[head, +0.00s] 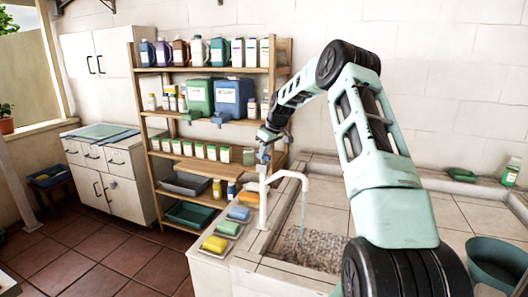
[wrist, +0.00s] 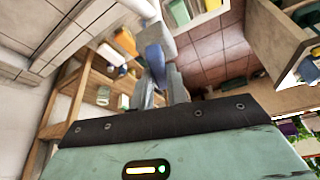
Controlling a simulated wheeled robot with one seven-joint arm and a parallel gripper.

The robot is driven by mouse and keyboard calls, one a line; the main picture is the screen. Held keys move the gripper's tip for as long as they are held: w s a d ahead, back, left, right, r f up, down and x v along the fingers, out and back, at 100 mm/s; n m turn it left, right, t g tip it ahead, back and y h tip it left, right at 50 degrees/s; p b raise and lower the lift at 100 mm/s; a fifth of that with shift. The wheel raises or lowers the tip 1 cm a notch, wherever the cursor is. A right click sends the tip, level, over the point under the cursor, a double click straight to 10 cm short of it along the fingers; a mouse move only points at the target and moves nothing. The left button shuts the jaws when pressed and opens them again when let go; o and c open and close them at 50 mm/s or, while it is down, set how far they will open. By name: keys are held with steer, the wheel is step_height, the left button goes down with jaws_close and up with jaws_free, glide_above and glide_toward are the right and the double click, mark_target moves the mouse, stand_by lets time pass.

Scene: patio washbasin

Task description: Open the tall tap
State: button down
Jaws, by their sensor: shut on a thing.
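The tall tap (head: 263,205) is a white pipe with a curved spout, standing at the left edge of the tiled basin. A thin stream of water (head: 302,215) runs from its spout down into the basin. My gripper (head: 264,146) is at the top of the tap's upright. In the wrist view my gripper (wrist: 158,90) is shut on a blue tap handle (wrist: 155,57). The fingers hide part of the handle, so its exact angle is hard to tell.
A wooden shelf (head: 208,72) with bottles and jugs stands behind the tap. Soap dishes with a yellow block (head: 215,243), a green block (head: 227,228) and a blue block (head: 239,213) lie left of the tap. A green bowl (head: 497,262) sits at the right.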

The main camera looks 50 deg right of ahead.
steer(key=shift+d+n+y+p, duration=0.15)
steer(key=shift+n+y, duration=0.15)
steer(key=shift+n, duration=0.5)
steer(key=shift+n+y+p, duration=0.15)
steer(key=shift+n+y, duration=0.15)
steer(key=shift+n, duration=0.5)
steer(key=shift+n+g, duration=0.3)
steer(key=c, duration=1.4)
jaws_free()
steer(key=shift+r, duration=0.1)
steer(key=b+v, duration=0.4)
steer(key=v, duration=1.3)
steer(key=shift+s+d+r, duration=0.1)
steer(key=shift+s+d, duration=0.05)
